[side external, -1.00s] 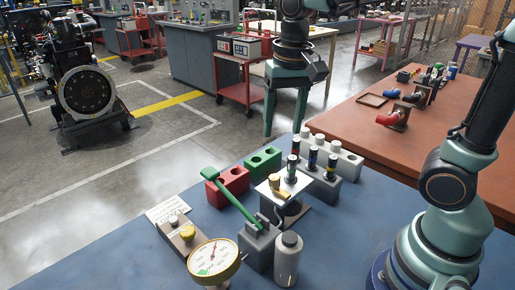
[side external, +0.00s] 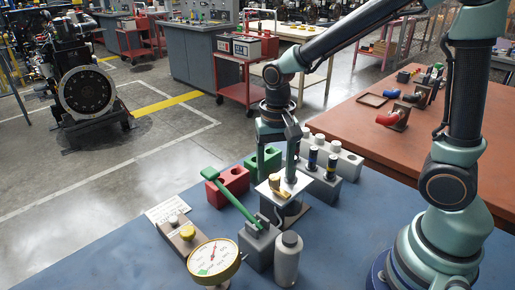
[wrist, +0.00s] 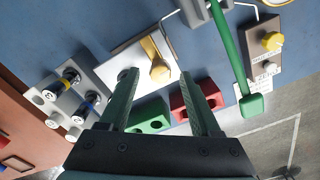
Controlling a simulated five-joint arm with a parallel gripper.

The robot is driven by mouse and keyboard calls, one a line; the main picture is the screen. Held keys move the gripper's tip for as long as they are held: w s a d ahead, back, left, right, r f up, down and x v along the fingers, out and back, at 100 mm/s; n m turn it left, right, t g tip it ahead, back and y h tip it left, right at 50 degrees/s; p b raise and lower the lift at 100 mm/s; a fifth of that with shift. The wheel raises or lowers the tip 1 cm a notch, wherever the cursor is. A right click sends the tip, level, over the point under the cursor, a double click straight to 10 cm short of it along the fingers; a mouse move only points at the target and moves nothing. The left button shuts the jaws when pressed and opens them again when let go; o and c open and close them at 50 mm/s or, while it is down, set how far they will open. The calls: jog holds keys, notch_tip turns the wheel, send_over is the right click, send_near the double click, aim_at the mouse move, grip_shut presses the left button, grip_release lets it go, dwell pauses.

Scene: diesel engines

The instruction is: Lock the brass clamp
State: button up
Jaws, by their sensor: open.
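The brass clamp (side external: 279,187) is a small yellow lever on a pale metal plate (side external: 268,193) on top of a dark fixture on the blue bench. In the wrist view the clamp (wrist: 159,68) lies on the plate (wrist: 134,57), its rounded end towards my gripper. My gripper (side external: 276,176) points down over the plate, its fingers apart. In the wrist view my gripper (wrist: 160,82) has one finger on each side of the clamp's rounded end, with nothing visibly held. I cannot tell whether the fingers touch the plate. One finger hides part of the plate.
A grey rack (side external: 326,188) with dark-banded cylinders stands close right. Red (side external: 234,181) and green (side external: 262,159) blocks stand behind. A green-handled lever (side external: 236,204), a grey bottle (side external: 287,260) and a dial gauge (side external: 213,262) crowd the left and front. Bare bench lies at the front right.

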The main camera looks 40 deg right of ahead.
jog(key=shift+f, duration=0.5)
grip_shut()
